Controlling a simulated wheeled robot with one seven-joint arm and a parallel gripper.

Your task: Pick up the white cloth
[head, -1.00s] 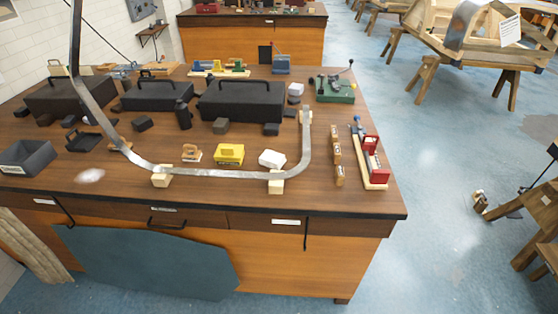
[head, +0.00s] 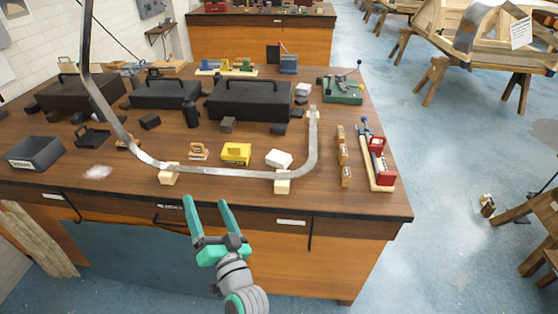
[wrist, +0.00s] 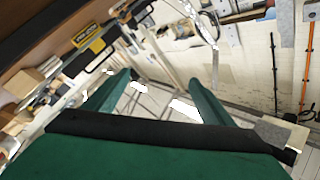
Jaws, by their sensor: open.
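A small, flat white patch (head: 97,172) with soft edges lies on the workbench top at the left front, right of the black open bin. A white lump with firmer edges (head: 279,158) lies near the middle front, inside the bent metal strip. I cannot tell for certain which of them is the white cloth. My gripper (head: 206,200) is open and empty, with green fingers pointing up in front of the bench's front edge. It is apart from both white things. In the wrist view, my gripper's fingers (wrist: 157,85) are spread with nothing between them; neither white thing is clearly seen there.
The long bent metal strip (head: 225,173) on wooden blocks curves across the front of the workbench (head: 365,205). A yellow box (head: 236,153), black cases (head: 250,100) and a red-and-wood tool (head: 377,160) stand around it. A black bin (head: 34,152) is at left. Open floor lies right.

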